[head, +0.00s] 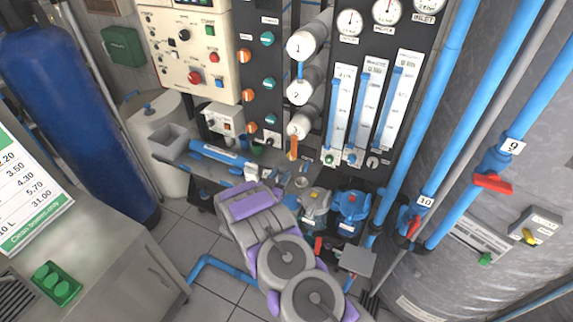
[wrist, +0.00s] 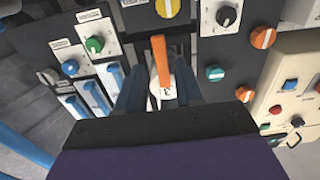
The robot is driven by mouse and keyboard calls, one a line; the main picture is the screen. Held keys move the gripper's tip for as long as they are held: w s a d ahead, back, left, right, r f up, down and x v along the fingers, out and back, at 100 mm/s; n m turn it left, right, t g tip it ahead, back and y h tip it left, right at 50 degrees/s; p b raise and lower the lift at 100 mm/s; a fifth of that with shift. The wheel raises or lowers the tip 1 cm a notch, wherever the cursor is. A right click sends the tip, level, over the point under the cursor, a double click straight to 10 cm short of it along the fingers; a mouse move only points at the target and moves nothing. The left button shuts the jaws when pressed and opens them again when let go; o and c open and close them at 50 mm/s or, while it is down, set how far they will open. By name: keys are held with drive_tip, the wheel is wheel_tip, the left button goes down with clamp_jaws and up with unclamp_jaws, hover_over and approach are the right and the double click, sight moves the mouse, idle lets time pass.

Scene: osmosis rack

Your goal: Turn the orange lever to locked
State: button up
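The orange lever (head: 294,147) shows in the head view as a small upright bar just below the lowest white pipe end (head: 298,126). In the wrist view the orange lever (wrist: 161,58) stands nearly upright, with a numbered white cap (wrist: 168,87) at its lower end. My gripper (wrist: 159,84) is open, with one dark finger on each side of the lever in this view. Gaps show between lever and fingers; I cannot tell how far the lever lies beyond the fingertips. In the head view the purple gripper body is below and left of the lever.
The dark panel beside the lever carries orange and teal knobs (head: 268,83). Flow tubes (head: 370,105) stand to the right. Blue pumps (head: 352,205) sit below, and a horizontal blue pipe (head: 215,155) runs left of my gripper. A red-handled valve (head: 493,183) is far right.

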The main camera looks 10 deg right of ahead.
drive_tip(key=v, duration=0.6)
drive_tip(key=shift+w, duration=0.1)
idle(0.3)
